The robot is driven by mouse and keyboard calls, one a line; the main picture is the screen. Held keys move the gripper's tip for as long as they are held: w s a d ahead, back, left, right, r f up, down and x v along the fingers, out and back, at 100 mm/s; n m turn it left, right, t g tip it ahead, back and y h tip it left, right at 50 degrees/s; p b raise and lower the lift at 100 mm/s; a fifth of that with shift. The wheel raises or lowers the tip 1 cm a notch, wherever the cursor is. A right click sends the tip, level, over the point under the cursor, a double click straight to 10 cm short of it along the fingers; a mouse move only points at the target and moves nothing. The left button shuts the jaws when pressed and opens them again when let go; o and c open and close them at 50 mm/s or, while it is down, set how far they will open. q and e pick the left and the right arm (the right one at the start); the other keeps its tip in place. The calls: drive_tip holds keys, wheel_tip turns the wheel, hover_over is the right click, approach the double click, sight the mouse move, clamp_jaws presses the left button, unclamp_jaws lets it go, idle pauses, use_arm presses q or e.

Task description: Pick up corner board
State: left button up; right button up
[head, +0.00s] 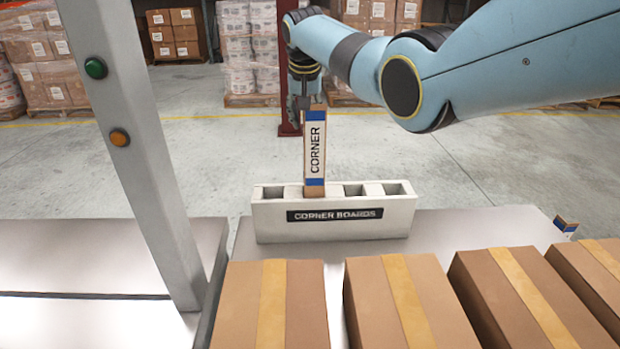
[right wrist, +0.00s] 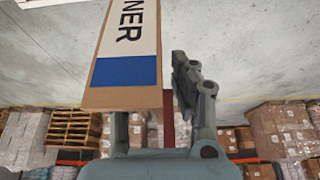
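The corner board (head: 315,150) is an upright brown strip with blue bands and a white "CORNER" label. It stands at the second slot from the left of the pale holder (head: 332,232) marked "CORNER BOARDS". Its lower end shows at the slot mouth; I cannot tell how deep it sits. My left gripper is out of view.
Several taped brown cartons (head: 292,305) stand in front of the holder. A grey post (head: 135,150) with green and orange buttons rises at left. Another board's end (head: 566,225) shows at right.

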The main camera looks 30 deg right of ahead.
clamp_jaws()
idle(0.3)
